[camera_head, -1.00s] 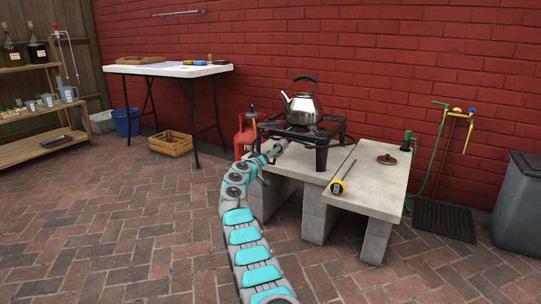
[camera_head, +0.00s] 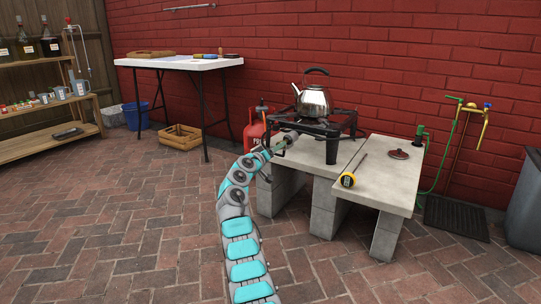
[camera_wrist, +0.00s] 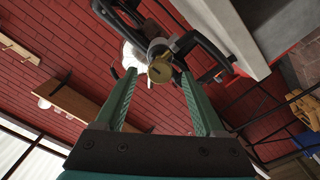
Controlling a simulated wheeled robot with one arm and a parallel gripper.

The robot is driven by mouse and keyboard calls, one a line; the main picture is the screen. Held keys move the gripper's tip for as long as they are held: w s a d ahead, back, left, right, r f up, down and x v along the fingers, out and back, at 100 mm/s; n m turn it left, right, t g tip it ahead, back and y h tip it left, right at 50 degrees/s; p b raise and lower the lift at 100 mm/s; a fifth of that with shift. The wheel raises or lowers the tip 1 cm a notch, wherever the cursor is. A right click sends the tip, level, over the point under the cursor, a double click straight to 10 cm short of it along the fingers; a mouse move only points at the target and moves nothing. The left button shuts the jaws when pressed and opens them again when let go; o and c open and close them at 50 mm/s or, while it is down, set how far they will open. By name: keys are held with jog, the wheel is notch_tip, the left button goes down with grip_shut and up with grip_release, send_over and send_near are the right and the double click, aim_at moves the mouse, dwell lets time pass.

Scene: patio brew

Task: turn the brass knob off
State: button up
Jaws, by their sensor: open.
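The brass knob (camera_wrist: 160,70) shows in the wrist view on the front of the burner stand, just beyond and between my fingertips. My gripper (camera_wrist: 158,82) has its two green fingers spread apart, with nothing held between them. In the head view my gripper (camera_head: 290,138) is at the front left of the black burner stand (camera_head: 333,131); the knob cannot be made out there. I cannot tell whether the fingers touch the knob. A steel kettle (camera_head: 314,101) stands upright on the burner.
A red gas bottle (camera_head: 254,130) stands behind my arm. A white table (camera_head: 180,62) is at the left. The brick floor in front is clear.

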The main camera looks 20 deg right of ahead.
jog(key=shift+b+v, duration=1.05)
jog(key=shift+v, duration=0.85)
jog(key=shift+w, duration=0.1)
